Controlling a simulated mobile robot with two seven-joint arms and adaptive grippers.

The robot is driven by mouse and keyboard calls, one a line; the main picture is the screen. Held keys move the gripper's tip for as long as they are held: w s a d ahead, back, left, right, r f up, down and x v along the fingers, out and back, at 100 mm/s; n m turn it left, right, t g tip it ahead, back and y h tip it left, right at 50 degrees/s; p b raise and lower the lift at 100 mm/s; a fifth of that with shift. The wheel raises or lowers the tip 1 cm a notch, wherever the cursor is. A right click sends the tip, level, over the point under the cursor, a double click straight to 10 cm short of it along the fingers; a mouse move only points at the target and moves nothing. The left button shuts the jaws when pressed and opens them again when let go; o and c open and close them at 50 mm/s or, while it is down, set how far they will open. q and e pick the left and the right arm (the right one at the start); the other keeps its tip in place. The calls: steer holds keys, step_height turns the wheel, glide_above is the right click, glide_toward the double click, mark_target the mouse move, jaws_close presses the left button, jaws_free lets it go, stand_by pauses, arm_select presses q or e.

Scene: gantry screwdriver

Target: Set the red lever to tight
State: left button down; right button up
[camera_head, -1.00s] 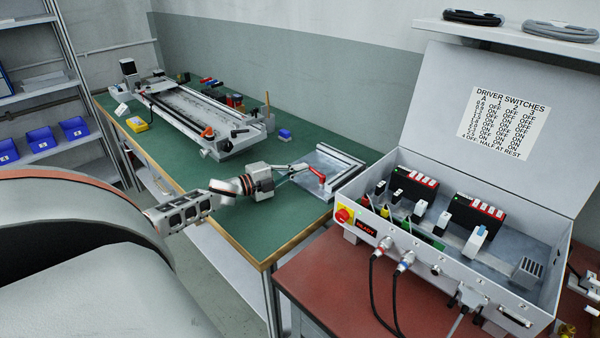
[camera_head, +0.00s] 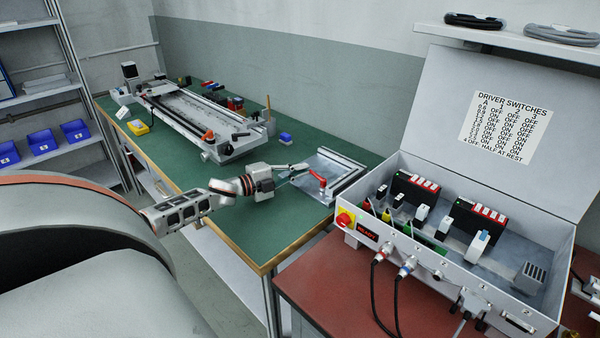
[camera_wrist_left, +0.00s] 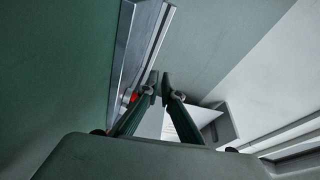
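The red lever (camera_head: 318,179) is on a grey metal plate fixture (camera_head: 326,162) at the near right corner of the green table. My left gripper (camera_head: 304,168) comes in from the left, with its fingertips close to the lever's upper left end. I cannot tell whether they touch. In the left wrist view the gripper (camera_wrist_left: 160,79) has its fingertips drawn together with a narrow gap and nothing visible between them. A small red part of the lever (camera_wrist_left: 133,97) shows left of the fingers, mostly hidden. No tight marking is legible. My right gripper is out of view.
The green table (camera_head: 255,222) has clear room left of the fixture. A long gantry rail unit (camera_head: 205,112) lies behind. An open grey control box (camera_head: 470,285) with raised lid and cables stands close on the right, on a red table (camera_head: 322,290).

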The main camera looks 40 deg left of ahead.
arm_select(q)
step_height(320, 180, up, 10)
steer(key=shift+f, duration=0.25)
steer(key=shift+d, duration=0.1)
stand_by(0.5)
